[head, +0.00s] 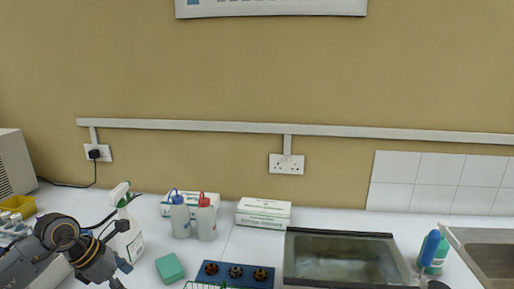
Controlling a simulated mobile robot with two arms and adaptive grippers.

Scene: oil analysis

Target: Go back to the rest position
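My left arm comes in at the lower left. Its dark wrist and gripper (120,272) are low over the bench, in front of a white spray bottle (128,238) and left of a green block (170,268). The fingertips are small and partly cut by the bottom edge, so I cannot tell whether they are open or shut. My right gripper cannot be made out in the view.
Two wash bottles, one blue-topped (180,217) and one red-topped (206,219), stand before white boxes (263,213). A yellow bin (18,206) is left.

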